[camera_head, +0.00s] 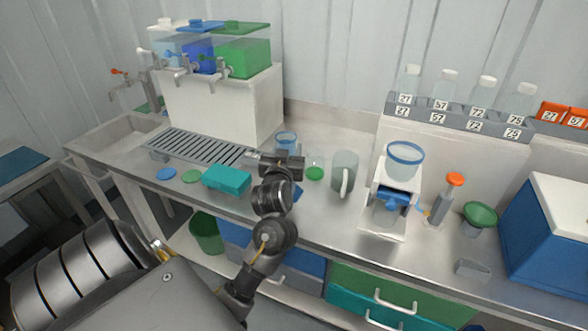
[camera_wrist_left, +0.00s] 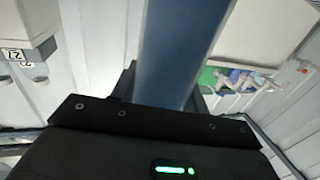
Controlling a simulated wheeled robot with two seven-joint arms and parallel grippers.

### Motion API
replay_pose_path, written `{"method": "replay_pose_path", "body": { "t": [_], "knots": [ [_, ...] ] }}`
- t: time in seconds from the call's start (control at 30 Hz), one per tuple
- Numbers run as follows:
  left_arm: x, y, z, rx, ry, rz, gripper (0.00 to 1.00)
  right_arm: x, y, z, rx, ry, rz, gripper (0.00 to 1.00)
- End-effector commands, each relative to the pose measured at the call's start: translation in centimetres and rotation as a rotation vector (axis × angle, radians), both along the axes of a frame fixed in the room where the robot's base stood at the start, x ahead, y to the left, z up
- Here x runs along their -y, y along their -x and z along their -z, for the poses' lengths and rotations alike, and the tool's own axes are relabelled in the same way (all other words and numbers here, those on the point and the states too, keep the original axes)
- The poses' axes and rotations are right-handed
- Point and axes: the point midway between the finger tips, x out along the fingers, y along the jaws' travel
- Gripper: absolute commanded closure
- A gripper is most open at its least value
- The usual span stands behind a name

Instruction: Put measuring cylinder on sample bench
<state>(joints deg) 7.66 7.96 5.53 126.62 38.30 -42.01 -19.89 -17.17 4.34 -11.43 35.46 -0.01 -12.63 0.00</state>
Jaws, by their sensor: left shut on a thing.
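My left gripper (camera_head: 290,163) is over the steel bench. It is shut on a clear bluish cylinder, which I take for the measuring cylinder (camera_head: 287,142); its blue-rimmed top shows above the jaws. The gripper hides its middle, and I cannot tell whether its foot touches the bench. In the left wrist view the cylinder (camera_wrist_left: 178,50) runs as a blue translucent column between the fingers. My right gripper is not in view. No label shows which surface is the sample bench; the long steel bench (camera_head: 320,215) lies beneath the gripper.
A teal box (camera_head: 227,179) is left of the gripper. A small green-bottomed flask (camera_head: 315,170) and a grey jug (camera_head: 344,172) are close on its right. Further right stands a white device (camera_head: 386,218) with a blue-rimmed bowl. A side table (camera_head: 20,165) stands far left.

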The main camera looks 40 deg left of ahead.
Motion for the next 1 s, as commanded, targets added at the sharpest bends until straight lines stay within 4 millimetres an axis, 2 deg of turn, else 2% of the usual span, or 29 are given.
{"method": "replay_pose_path", "body": {
  "t": [0.1, 0.2, 0.43, 0.7, 1.0],
  "knots": [
    [-0.2, -1.4, 1.6, 0.001, -0.003, 0.001, 1.0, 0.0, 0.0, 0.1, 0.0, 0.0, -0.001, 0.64],
    [-0.2, -2.1, 2.3, 0.002, -0.002, 0.001, 1.0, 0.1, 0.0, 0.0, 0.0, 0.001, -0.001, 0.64],
    [-0.3, -2.5, 2.8, 0.004, -0.001, 0.001, 1.0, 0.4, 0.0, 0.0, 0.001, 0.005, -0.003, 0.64],
    [-0.3, -2.8, 6.0, 0.001, 0.0, 0.002, 1.0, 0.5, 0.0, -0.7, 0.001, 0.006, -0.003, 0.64],
    [-0.3, -2.8, 6.3, 0.005, 0.0, 0.002, 1.0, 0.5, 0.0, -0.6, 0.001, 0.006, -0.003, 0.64]
  ]
}}
